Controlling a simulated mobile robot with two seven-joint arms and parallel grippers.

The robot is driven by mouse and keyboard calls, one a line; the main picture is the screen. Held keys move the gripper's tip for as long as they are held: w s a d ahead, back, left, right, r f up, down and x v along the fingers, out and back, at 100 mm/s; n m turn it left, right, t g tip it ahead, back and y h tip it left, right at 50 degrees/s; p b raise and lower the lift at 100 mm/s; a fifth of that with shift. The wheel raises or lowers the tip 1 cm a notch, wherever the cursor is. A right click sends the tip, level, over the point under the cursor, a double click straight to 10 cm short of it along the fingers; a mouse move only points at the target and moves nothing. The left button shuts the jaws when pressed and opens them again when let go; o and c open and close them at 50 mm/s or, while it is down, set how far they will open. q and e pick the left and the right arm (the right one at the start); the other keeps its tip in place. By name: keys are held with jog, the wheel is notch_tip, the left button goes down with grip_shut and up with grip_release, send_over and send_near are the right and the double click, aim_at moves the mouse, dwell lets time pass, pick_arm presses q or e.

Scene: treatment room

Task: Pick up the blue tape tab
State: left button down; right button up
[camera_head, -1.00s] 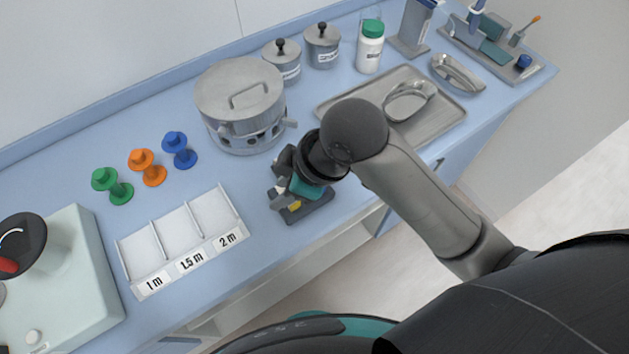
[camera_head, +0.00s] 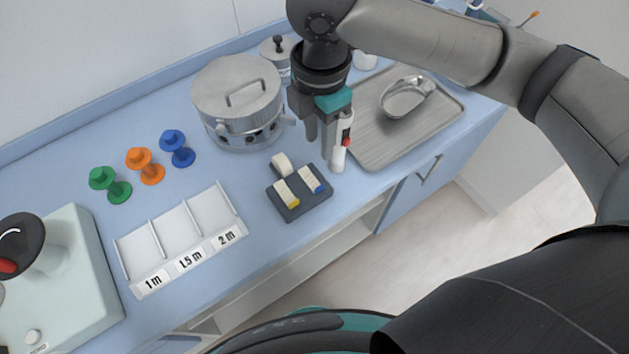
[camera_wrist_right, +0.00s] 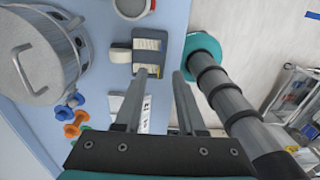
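The blue tape tab (camera_head: 313,180) is a small white strip with a blue end. It lies on the right part of a dark tape block (camera_head: 292,212), beside a yellow-ended tab (camera_head: 286,194). My right gripper (camera_head: 319,142) is raised behind and above the block in the head view, pointing down. In the right wrist view its fingers (camera_wrist_right: 160,74) are apart with nothing between them. My left gripper is not in view.
A white cylinder with a red part (camera_head: 339,158) stands close beside my right gripper. A metal tray (camera_head: 368,150) is to the right, a steel pot (camera_head: 238,95) behind left. A labelled white tray (camera_head: 190,260) and coloured spools (camera_head: 145,165) are to the left.

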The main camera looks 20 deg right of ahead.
jog(key=b, duration=0.1)
send_over(320, 186)
notch_tip(320, 186, down, 9)
jog(key=shift+w+a, duration=0.1)
jog(key=shift+a, duration=0.05)
jog(key=shift+f+b, duration=0.55)
jog(key=shift+f, duration=2.2)
grip_shut()
